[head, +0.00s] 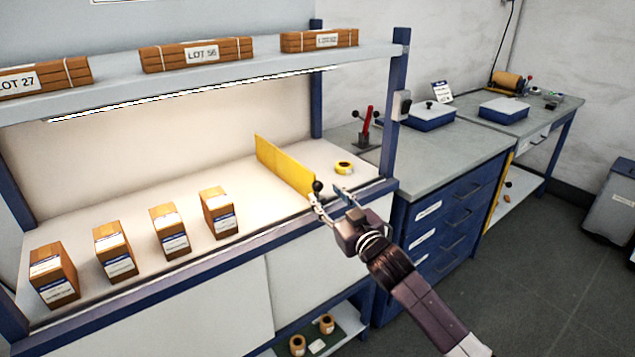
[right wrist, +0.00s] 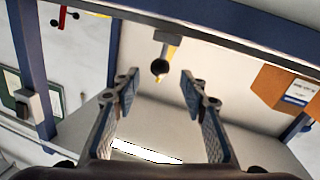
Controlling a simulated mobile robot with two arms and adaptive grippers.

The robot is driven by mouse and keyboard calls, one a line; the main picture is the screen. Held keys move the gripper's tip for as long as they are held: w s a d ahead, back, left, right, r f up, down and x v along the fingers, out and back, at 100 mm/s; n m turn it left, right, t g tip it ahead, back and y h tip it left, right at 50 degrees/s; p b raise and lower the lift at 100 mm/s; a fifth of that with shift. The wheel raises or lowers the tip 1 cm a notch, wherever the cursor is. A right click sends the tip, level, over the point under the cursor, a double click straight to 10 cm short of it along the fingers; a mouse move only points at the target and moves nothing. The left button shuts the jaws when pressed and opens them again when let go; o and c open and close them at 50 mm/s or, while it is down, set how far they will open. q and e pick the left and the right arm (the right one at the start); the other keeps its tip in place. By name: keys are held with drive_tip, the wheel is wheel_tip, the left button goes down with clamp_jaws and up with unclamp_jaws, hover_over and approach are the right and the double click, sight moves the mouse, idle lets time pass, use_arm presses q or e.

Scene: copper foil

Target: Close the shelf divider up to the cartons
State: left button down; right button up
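The yellow shelf divider (head: 284,165) stands upright on the lit shelf, with a black knob (head: 318,186) at its front end. The knob also shows in the right wrist view (right wrist: 160,67), just ahead of and between the fingertips. My right gripper (head: 328,195) is open at the shelf's front edge and holds nothing; its fingers appear apart from the knob. Several brown cartons (head: 219,213) with white labels stand in a spaced row left of the divider, with a wide gap between. One carton shows in the right wrist view (right wrist: 288,88). My left gripper is out of view.
A yellow tape roll (head: 344,168) lies right of the divider. A blue post (head: 390,110) bounds the shelf's right end. A blue drawer bench (head: 440,215) stands to the right. The shelf between divider and cartons is clear.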

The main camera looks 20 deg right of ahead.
sight(320, 189)
drive_tip(key=shift+w+a, duration=0.15)
drive_tip(key=shift+w, duration=0.85)
drive_tip(key=shift+w+a, duration=0.2)
drive_tip(key=shift+w, duration=0.85)
drive_tip(key=shift+w+a, duration=0.15)
drive_tip(key=shift+w, duration=0.85)
clamp_jaws()
